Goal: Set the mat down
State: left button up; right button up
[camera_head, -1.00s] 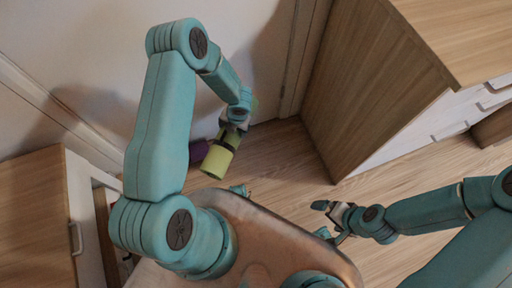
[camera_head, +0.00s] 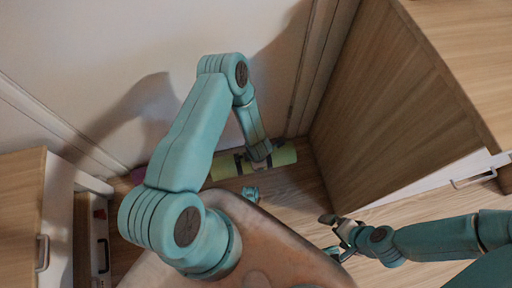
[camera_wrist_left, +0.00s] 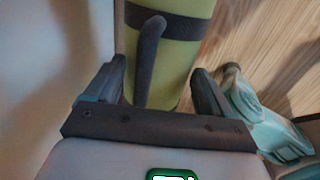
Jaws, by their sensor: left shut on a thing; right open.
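The mat (camera_head: 284,156) is a yellow-green roll with dark straps. In the head view it lies lengthwise along the foot of the white wall, low at the floor; I cannot tell if it touches the floor. My left gripper (camera_head: 259,157) is over its middle and shut on it. In the left wrist view the mat (camera_wrist_left: 178,62) runs between the two fingers of my left gripper (camera_wrist_left: 160,88), with a dark strap loop standing up between them. My right gripper (camera_head: 340,240) is open and empty, above the floor at the right, apart from the mat.
A wooden cabinet (camera_head: 400,110) with white drawers stands at the right, close to the mat's right end. Another wooden drawer unit (camera_head: 22,200) stands at the left. A purple thing (camera_head: 138,175) shows partly behind my left arm. Bare wood floor (camera_head: 305,190) lies before the mat.

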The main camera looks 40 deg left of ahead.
pick_arm(q)
notch_tip(320, 180, down, 16)
jog(key=b, duration=0.5)
jog(key=shift+s, duration=0.1)
jog(key=shift+f, duration=0.1)
jog(key=o, duration=1.6)
